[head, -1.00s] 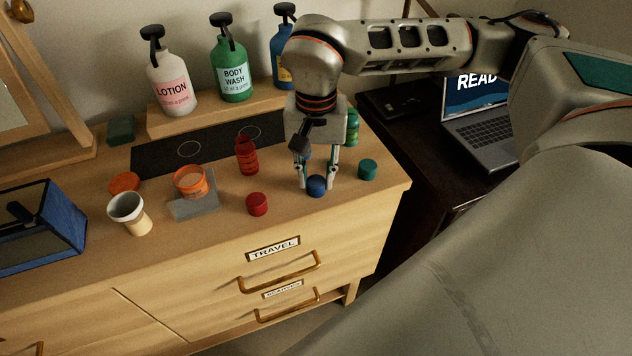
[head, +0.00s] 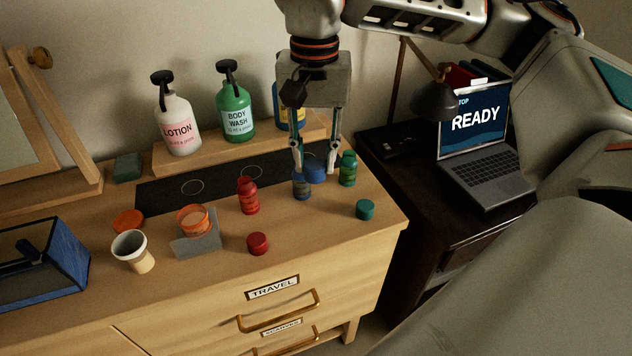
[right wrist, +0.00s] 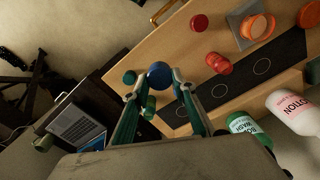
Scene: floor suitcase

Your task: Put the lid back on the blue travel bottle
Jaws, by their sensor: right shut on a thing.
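My right gripper (head: 315,173) is shut on the blue lid (head: 315,170) and holds it up above the dresser top. The blue travel bottle (head: 301,187) stands upright on the dresser, just left of the lid and partly hidden behind the left finger. The lid appears raised beside the bottle's upper part; I cannot tell the exact gap. In the right wrist view the lid (right wrist: 159,75) shows between the fingertips, and I cannot make out the blue bottle clearly. My left gripper is not in view.
A green travel bottle (head: 347,168) stands close right of the gripper, a red bottle (head: 248,196) to the left. A teal lid (head: 364,209) and red lid (head: 257,243) lie in front. Pump bottles stand on a riser (head: 205,154) behind. The front strip between the lids is clear.

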